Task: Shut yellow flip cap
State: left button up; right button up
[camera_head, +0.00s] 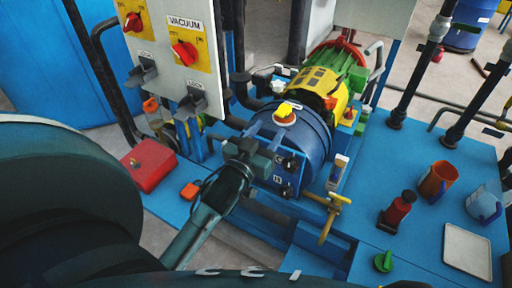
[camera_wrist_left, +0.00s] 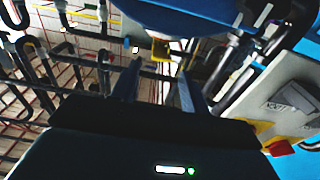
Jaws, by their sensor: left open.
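A small yellow cap (camera_head: 285,109) in a pale ring sits on top of the blue drum-shaped vessel (camera_head: 310,135) in the head view. It looks like the flip cap, but I cannot tell whether it is up or down. My left gripper (camera_head: 247,158) is at the vessel's near left side, below and left of the cap. In the left wrist view my left gripper (camera_wrist_left: 158,80) has its two fingers apart with no object held between them. A yellow part (camera_wrist_left: 160,48) shows beyond the fingertips; I cannot tell whether it is the cap. My right gripper is not in view.
A white panel (camera_head: 180,60) with red switches stands left of the vessel. A red box (camera_head: 149,166) is at the left. An orange cup (camera_head: 437,181) and a red bottle (camera_head: 398,211) stand on the blue table.

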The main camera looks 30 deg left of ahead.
pick_arm(q)
jog(key=s, duration=0.5)
jog(key=shift+s+d+f, duration=0.15)
jog(key=shift+s+f, duration=0.05)
jog(key=shift+s, duration=0.05)
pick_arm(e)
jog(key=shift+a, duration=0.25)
pick_arm(q)
jog(key=s+d+f+m+g+h+p, duration=0.1)
jog(key=s+d+f+g+h, duration=0.1)
jog(key=s+d+f+g, duration=0.2)
jog(key=s+d+f+m+g+h+p, duration=0.2)
jog(key=s+d+f+g, duration=0.2)
jog(key=s+d+f, duration=0.3)
notch_tip(320, 180, down, 4)
jog(key=shift+f+m, duration=0.15)
jog(key=shift+m, duration=0.15)
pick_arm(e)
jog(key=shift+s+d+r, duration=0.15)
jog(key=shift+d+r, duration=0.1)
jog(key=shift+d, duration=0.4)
